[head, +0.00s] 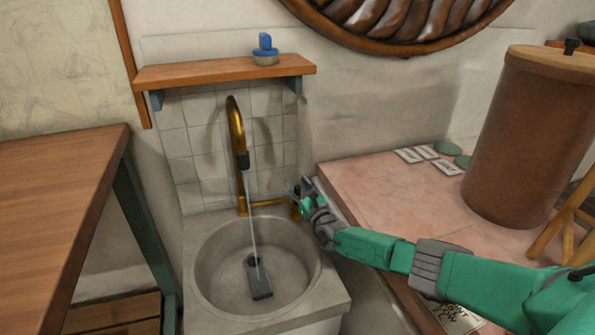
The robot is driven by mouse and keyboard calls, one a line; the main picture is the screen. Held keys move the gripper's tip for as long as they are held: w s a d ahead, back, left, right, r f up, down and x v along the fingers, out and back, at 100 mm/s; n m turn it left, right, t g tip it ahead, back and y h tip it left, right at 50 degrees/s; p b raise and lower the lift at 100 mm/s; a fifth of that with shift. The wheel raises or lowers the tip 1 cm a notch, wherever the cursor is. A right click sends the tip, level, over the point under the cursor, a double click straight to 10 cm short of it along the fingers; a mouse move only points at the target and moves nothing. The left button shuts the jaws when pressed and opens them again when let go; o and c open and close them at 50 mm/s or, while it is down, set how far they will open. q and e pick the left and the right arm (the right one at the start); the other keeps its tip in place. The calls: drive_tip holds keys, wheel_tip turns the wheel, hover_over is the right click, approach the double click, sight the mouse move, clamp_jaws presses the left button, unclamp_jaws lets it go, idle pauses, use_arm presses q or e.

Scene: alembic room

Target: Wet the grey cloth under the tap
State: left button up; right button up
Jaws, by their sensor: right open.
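The brass tap (237,130) rises behind the round stone sink (207,270), and a thin stream of water (252,215) falls from its dark spout. The grey cloth (262,287) appears as a small dark folded piece on the basin floor, where the stream comes down. My right gripper (297,197) is open beside the brass handle (294,211) at the right of the tap's base. I cannot tell whether its fingers touch the handle. My left gripper is out of view.
A wooden shelf (200,72) with a blue-handled brush (265,48) hangs above the tap. A wooden table (55,200) stands left. A pink counter (400,200) at right holds a large brown barrel (525,140), small cards (408,155) and green discs (446,147).

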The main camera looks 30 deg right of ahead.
drive_tip(key=shift+r, duration=3)
